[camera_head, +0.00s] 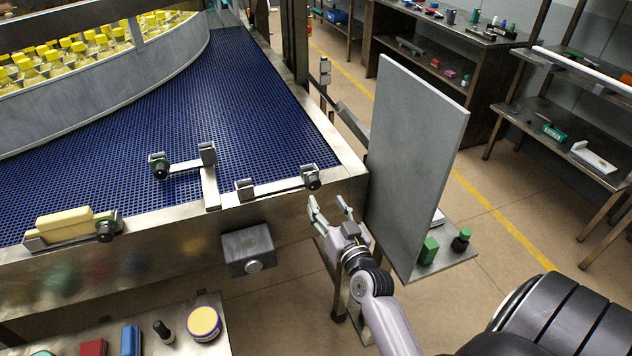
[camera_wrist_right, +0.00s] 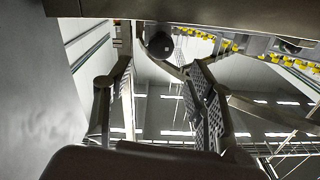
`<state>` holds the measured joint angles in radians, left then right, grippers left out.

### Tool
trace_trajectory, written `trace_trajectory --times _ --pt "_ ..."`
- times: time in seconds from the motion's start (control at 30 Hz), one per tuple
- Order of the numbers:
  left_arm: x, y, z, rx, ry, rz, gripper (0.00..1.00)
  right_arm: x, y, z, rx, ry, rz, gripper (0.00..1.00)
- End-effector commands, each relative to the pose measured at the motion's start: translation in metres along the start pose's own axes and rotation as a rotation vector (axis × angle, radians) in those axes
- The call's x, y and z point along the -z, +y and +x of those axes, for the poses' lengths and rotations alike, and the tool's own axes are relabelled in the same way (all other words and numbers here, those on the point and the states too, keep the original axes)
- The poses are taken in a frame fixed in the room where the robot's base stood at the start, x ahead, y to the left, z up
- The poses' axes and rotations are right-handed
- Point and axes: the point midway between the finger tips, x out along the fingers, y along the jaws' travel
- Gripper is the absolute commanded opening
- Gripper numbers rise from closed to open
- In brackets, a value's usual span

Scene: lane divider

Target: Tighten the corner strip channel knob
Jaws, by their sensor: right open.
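The corner strip (camera_head: 278,186) lies along the near right edge of the blue conveyor, with a dark knob (camera_head: 312,180) at its right end near the corner. My right gripper (camera_head: 330,207) is just below and to the right of this knob, open and empty, fingers pointing up towards the conveyor edge. In the right wrist view a round dark knob (camera_wrist_right: 160,45) shows beyond the two spread fingers (camera_wrist_right: 158,98), near the top and apart from them. My left gripper is not in view.
A tall grey panel (camera_head: 415,150) stands close to the right of my right gripper. A grey box (camera_head: 248,250) with a round button sticks out from the conveyor frame to its left. Other knobs (camera_head: 160,167) (camera_head: 105,231) sit on brackets further left.

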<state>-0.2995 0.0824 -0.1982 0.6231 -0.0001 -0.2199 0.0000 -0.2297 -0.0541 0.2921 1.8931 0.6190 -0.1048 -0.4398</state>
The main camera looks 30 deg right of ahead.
Motion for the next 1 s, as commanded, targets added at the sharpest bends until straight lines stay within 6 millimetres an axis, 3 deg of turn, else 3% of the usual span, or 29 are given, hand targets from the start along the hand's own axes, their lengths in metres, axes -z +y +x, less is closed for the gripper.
trace_trajectory --times 0.2,0.4,0.83,1.0 --pt "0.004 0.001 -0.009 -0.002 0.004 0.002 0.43 0.002 0.0 0.047 0.001 0.001 -0.001 0.51" --pt "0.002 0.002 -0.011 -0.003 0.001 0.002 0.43 0.001 0.0 0.074 0.0 0.001 0.0 0.51" --pt "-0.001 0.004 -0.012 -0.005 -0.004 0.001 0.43 -0.001 0.0 0.082 0.0 -0.001 -0.001 0.51" --pt "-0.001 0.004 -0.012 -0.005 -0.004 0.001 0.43 -0.001 0.0 0.082 0.0 -0.001 -0.001 0.4"
